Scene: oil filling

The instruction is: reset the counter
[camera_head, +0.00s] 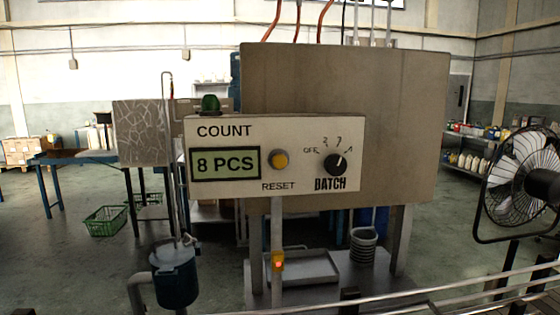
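The counter panel (220,142) is a pale board at the middle of the head view, marked COUNT. Its display (225,164) reads 8 PCS. A round yellow reset button (280,159) sits right of the display, above the word RESET. A black BATCH dial (335,163) is at the panel's right, with OFF and several other marks around it. A green dome (210,103) sits on the panel's top edge. Neither of my grippers shows in the view.
A large grey-brown box (400,110) stands behind the panel. A fan (522,177) stands at right and a dark blue container (174,275) at lower left. Metal rails (450,295) cross the lower right foreground. A green basket (108,220) lies on the floor at left.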

